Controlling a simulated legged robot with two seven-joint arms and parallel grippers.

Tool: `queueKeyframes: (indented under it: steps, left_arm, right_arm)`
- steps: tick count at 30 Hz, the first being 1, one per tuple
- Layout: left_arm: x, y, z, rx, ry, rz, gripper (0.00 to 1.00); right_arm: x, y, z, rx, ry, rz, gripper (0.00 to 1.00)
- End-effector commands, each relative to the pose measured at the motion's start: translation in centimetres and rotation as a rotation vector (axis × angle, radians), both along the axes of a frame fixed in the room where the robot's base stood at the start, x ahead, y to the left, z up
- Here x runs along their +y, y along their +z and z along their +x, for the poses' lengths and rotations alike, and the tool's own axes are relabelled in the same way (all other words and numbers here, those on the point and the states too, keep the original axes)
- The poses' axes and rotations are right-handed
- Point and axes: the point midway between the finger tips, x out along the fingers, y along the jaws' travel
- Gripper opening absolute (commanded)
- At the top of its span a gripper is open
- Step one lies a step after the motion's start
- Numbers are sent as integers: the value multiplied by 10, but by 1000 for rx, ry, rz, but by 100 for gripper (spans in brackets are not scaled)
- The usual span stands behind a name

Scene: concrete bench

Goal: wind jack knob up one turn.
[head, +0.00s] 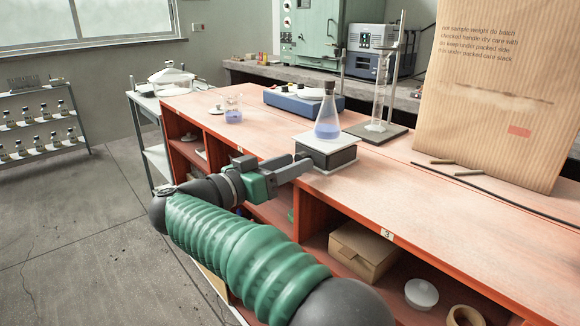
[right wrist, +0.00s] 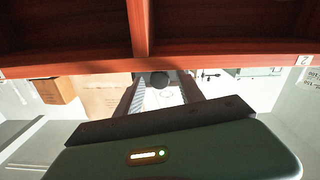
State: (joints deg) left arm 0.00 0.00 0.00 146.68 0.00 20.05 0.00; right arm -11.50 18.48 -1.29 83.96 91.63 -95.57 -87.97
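The jack (head: 327,156) has a dark body and a pale top plate and stands near the front edge of the bench. A conical flask (head: 327,122) with blue liquid and a dark stopper stands upright on it. In the right wrist view the dark round knob (right wrist: 160,79) shows between the two fingertips of my right gripper (right wrist: 163,88). The fingers look apart, with small gaps beside the knob. My left gripper is not in view.
A beaker with blue liquid (head: 233,115) and a blue device (head: 303,102) stand behind left. A stand with a glass cylinder (head: 379,90) is behind right. Open shelves sit below the bench edge.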

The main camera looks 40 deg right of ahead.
Motion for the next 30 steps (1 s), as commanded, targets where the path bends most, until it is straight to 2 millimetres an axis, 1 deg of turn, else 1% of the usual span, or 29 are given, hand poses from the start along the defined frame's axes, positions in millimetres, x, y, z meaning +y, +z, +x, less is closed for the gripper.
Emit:
queueKeyframes:
  steps: [1, 9, 10, 14, 17, 20, 24, 27, 30]
  left_arm:
    - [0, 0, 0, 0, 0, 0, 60]
    - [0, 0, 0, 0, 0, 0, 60]
    - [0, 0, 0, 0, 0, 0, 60]
    - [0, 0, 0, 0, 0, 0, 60]
    - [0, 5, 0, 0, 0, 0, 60]
    - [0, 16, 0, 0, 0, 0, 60]
    - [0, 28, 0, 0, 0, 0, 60]
    - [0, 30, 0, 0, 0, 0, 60]
    - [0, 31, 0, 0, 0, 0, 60]
  right_arm:
    - [0, 0, 0, 0, 0, 0, 37]
    - [0, 0, 0, 0, 1, 0, 1]
    - [0, 0, 0, 0, 1, 0, 0]
    - [1, 0, 1, -1, 2, 0, 0]
    - [1, 2, 1, -31, 2, 3, 0]
    - [1, 5, 1, -125, 2, 10, 0]
    - [0, 3, 1, -310, 2, 26, 0]
    - [1, 1, 1, -420, 2, 34, 0]
    - [1, 0, 2, -481, 3, 39, 0]
